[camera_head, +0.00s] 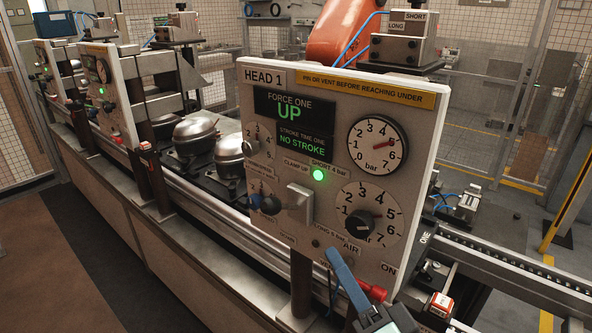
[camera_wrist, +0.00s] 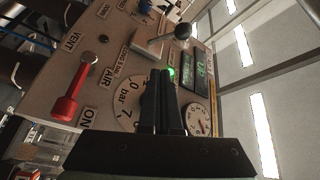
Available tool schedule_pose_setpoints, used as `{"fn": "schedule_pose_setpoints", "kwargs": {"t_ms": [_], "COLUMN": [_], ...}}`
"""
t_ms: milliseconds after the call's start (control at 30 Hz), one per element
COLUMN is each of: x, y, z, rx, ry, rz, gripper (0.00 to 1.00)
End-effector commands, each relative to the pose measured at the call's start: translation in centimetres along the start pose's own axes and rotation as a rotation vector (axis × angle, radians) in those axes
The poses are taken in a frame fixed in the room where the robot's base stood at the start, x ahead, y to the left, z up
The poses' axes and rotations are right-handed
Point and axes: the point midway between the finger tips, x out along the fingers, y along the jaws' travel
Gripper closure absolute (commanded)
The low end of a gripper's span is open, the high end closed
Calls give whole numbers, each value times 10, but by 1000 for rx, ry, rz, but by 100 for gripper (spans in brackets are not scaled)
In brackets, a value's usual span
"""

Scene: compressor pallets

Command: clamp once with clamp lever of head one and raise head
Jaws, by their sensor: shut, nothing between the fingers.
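The head one panel (camera_head: 325,190) stands in front of me, its display reading FORCE ONE UP and NO STROKE. The clamp lever has a pale square mount (camera_head: 300,201) near the panel's middle, between the CLAMP UP and DOWN labels. In the wrist view the lever's dark ball knob (camera_wrist: 183,31) shows beyond my fingertips. My gripper (camera_head: 334,252) is at the panel's lower edge, shut and empty. Its fingers (camera_wrist: 161,73) point at the panel and hide part of the lower regulator dial (camera_wrist: 129,96). I see no contact with the lever.
A red air valve handle (camera_wrist: 68,103) sticks out near my gripper, beside the VENT and ON labels. The green lamp (camera_head: 320,175) is lit. A conveyor rail (camera_head: 510,268) runs to the right.

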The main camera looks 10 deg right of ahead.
Motion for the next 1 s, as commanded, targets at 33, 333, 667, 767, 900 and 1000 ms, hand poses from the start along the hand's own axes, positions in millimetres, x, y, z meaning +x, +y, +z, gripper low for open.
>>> {"fn": "schedule_pose_setpoints", "kwargs": {"t_ms": [33,333,667,767,900,1000], "x": [-2,-14,-16,-16,-11,1], "y": [-14,-26,-25,-25,-27,-28], "z": [-10,-24,-24,-24,-24,-24], "rx": [34,161,179,179,178,180], "ry": [0,4,4,4,3,1], "rz": [2,-10,-12,-12,-14,-15], "gripper": [100,100,100,100,100,100]}}
